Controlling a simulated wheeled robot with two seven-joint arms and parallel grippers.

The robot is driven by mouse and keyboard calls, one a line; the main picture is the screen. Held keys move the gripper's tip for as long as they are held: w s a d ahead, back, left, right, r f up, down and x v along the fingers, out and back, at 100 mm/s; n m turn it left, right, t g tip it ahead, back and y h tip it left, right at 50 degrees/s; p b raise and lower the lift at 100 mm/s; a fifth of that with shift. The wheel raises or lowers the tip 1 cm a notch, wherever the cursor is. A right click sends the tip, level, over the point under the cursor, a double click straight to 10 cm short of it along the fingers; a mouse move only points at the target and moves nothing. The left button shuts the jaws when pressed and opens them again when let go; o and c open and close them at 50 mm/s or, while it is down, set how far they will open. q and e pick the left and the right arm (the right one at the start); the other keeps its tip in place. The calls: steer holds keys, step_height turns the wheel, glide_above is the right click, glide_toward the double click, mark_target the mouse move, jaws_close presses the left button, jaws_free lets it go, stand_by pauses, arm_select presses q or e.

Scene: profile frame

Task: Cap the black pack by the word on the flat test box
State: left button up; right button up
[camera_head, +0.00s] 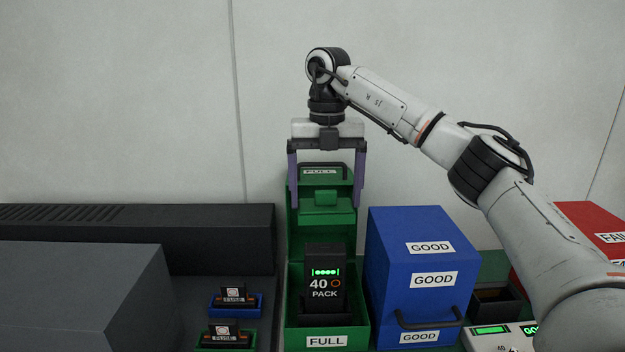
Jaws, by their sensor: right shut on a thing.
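My left gripper is out of view.
The bin's green lid (322,172) stands raised behind. A blue GOOD box (420,250) stands close on the right; a red FAIL box (597,222) is partly behind my arm. Blue (254,307) and green (247,343) trays with fuses lie left, beside dark grey boxes (80,290).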

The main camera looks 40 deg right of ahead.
mark_target(327, 204)
steer(key=shift+d+r, duration=0.1)
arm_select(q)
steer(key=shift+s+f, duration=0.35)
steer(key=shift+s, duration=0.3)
arm_select(e)
steer(key=shift+s, duration=0.1)
steer(key=shift+f+b, duration=0.85)
steer(key=shift+f, duration=1)
steer(key=shift+f+b, duration=0.55)
steer(key=shift+f, duration=0.95)
arm_select(q)
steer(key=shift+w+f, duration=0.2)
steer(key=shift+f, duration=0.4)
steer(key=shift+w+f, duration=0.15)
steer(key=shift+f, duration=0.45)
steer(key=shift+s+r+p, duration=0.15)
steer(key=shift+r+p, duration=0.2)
steer(key=shift+p, duration=0.05)
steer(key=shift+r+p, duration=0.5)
steer(key=shift+p, duration=0.05)
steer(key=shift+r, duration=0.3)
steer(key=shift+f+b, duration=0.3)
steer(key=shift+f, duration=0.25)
arm_select(e)
steer(key=shift+f, duration=1.5)
